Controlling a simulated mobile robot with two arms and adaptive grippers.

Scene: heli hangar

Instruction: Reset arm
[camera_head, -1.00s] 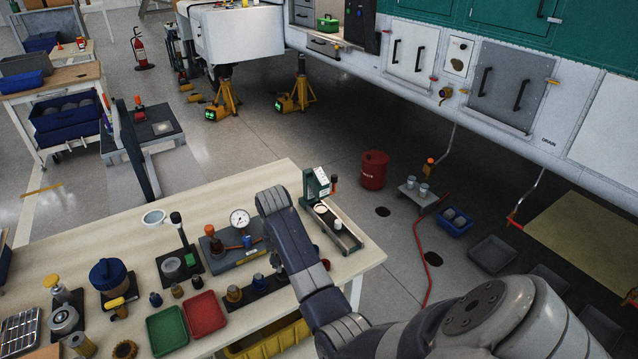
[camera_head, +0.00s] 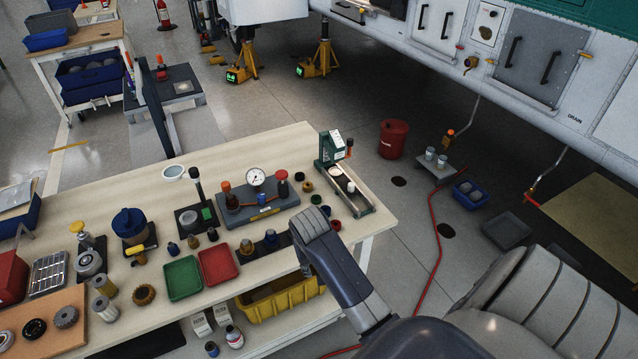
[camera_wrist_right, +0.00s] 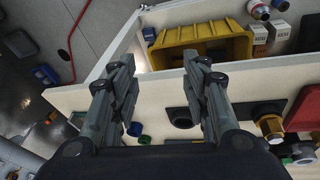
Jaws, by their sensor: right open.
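My right arm comes in from the lower right in the head view and reaches to the front edge of the workbench (camera_head: 105,205). My right gripper shows in the right wrist view (camera_wrist_right: 160,90), with its two fingers apart and nothing between them. It is above the bench edge, and small fittings lie on the bench just beyond and beside the fingers. In the head view the fingers are hidden behind the wrist. My left gripper is not in either view.
A yellow bin (camera_head: 278,298) sits under the bench edge, close to my right wrist. A green tray (camera_head: 183,278), a red tray (camera_head: 218,265), a gauge block (camera_head: 258,203) and a green-backed fixture (camera_head: 345,185) stand on the bench. A red bucket (camera_head: 393,139) is on the open floor to the right.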

